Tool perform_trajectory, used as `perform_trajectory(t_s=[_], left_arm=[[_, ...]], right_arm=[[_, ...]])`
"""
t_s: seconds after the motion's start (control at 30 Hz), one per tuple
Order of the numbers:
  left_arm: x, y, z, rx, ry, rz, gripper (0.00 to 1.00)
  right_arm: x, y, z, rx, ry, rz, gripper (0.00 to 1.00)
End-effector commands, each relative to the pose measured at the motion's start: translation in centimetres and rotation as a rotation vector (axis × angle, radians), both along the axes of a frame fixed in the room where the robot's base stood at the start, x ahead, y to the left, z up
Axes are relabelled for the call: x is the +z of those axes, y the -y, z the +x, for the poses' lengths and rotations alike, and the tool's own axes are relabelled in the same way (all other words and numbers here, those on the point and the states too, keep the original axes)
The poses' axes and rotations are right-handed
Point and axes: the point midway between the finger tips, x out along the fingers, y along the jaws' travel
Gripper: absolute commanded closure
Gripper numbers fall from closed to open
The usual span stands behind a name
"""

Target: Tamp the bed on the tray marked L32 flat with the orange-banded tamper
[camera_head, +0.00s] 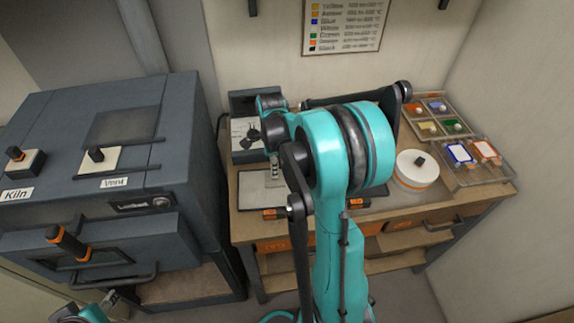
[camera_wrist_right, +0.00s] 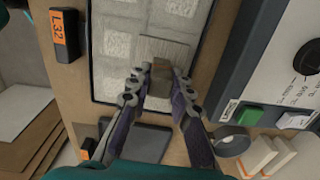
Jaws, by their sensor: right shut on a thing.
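The tray marked L32 shows in the right wrist view, with its orange L32 label (camera_wrist_right: 60,27) on a dark block beside the dark tray rim (camera_wrist_right: 93,70). Its pale bed (camera_wrist_right: 115,80) has several textured square patches with smoother strips between. My right gripper (camera_wrist_right: 160,75) is shut on a tool with a brownish grip and a ridged square plate (camera_wrist_right: 165,48), over or on the bed; contact cannot be told. This appears to be the tamper; no orange band shows. In the head view my right arm partly hides the bench trays. My left gripper (camera_head: 112,298) is at the lower left, its jaws unclear.
A dark device (camera_head: 245,110) stands behind the trays. A white orange-banded round container (camera_head: 417,170) is to the right. A sectioned colour tray (camera_head: 440,108) and a tray with blue and orange cards (camera_head: 475,180) stand farther right. The kiln (camera_head: 110,195) is on the left.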

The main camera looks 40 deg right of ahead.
Motion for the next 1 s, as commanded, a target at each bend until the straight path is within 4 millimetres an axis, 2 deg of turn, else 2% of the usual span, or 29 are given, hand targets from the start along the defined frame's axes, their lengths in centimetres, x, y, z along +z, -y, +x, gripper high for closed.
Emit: perform_trajectory(t_s=[0.1,0.4,0.77,0.8,1.0], left_arm=[[0.1,0.0,0.0,0.0,0.0,0.0,0.54],[0.2,0.0,0.0,0.0,0.0,0.0,0.54],[0.7,0.0,0.0,0.0,0.0,0.0,0.54],[0.7,0.0,0.0,0.0,0.0,0.0,0.54],[0.6,0.0,0.0,0.0,0.0,0.0,0.54]], right_arm=[[0.0,-2.1,1.5,0.004,0.0,0.0,1.0],[0.0,-6.4,4.5,0.003,0.0,0.0,1.0],[0.1,-9.5,-0.4,0.0,0.0,0.0,1.0],[0.0,-8.5,-0.8,-0.005,0.0,0.0,1.0],[0.0,-5.5,-2.8,-0.007,0.0,0.0,1.0]])
